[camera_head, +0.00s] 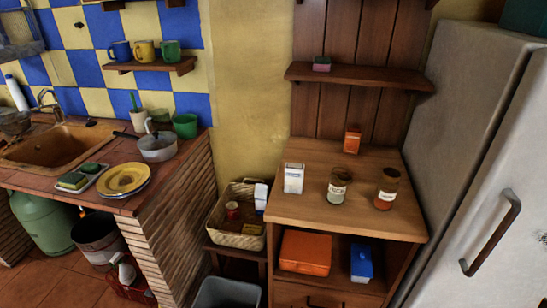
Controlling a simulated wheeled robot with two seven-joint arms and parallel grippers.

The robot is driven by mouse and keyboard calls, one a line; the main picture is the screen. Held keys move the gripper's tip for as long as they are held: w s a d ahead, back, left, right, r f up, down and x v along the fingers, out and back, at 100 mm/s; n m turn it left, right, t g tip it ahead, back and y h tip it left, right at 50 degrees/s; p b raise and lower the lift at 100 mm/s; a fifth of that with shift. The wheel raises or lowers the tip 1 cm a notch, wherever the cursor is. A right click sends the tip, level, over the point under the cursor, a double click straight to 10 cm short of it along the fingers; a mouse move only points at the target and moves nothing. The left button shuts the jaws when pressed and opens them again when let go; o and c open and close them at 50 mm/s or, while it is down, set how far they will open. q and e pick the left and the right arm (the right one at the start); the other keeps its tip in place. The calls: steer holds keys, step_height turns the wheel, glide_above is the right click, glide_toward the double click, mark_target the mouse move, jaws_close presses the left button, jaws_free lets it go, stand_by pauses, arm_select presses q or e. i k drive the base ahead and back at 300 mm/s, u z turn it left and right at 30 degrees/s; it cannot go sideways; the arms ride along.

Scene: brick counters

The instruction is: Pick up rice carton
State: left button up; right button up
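A small upright white carton (293,178) with blue-grey print stands on the left part of the wooden cabinet top (300,212). Its print is too small to read, so I cannot confirm that it is the rice carton. A small orange-red box (352,140) stands at the back of the same top. A glass jar with a pale label (338,188) stands right of the white carton, apart from it. A second jar with reddish contents (387,190) stands farther right. Neither of my grippers shows in the head view.
A wicker basket (236,240) with packets and a red can is left of the cabinet. An orange box (305,252) and a blue box (361,264) sit on the cabinet's lower shelf. A fridge (480,130) stands right. A wall shelf (372,77) hangs above.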

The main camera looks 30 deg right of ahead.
mark_target(294, 172)
steer(key=i, duration=1.1)
steer(key=z, duration=0.8)
